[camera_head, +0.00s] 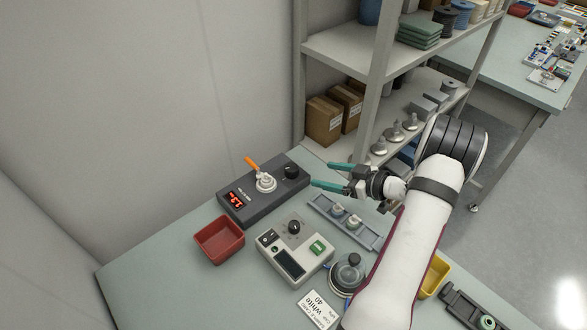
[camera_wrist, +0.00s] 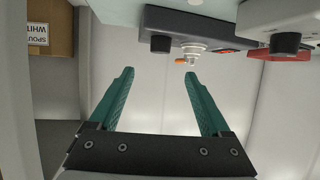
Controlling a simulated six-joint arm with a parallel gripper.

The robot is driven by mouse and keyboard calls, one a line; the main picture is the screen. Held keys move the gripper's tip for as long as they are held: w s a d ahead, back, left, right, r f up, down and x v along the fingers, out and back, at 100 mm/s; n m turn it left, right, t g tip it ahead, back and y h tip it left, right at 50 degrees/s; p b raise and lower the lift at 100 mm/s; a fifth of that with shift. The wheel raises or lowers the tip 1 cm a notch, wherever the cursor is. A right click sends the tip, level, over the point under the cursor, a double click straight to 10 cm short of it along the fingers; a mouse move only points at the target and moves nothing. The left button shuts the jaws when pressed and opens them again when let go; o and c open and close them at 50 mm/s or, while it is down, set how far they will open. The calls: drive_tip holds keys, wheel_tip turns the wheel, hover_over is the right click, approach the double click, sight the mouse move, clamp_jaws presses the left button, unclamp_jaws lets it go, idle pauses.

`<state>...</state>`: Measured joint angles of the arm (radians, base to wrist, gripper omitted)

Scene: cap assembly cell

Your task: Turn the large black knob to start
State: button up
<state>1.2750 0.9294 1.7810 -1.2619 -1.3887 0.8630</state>
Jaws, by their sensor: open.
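A black knob (camera_head: 291,171) sits at the right end of a dark grey box (camera_head: 236,210) with a red lit display; the knob also shows in the wrist view (camera_wrist: 160,44). Another black knob (camera_head: 294,227) stands on a light grey box (camera_head: 282,265), also visible in the wrist view (camera_wrist: 285,43). Which one is the task's large knob I cannot tell for sure. My gripper (camera_head: 320,174) is open and empty, its green fingers pointing left, just right of the dark box's knob and apart from it.
A white fitting with an orange handle (camera_head: 265,181) stands on the dark box. A red bin (camera_head: 219,240) is at left, a grey tray with small parts (camera_head: 344,222) below my gripper. A shelf (camera_head: 340,50) stands behind. The bench's left front is clear.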

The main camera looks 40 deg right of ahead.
sight(293, 168)
drive_tip(key=x, duration=1.3)
drive_tip(key=shift+w+a, duration=0.1)
drive_tip(key=shift+w, duration=0.05)
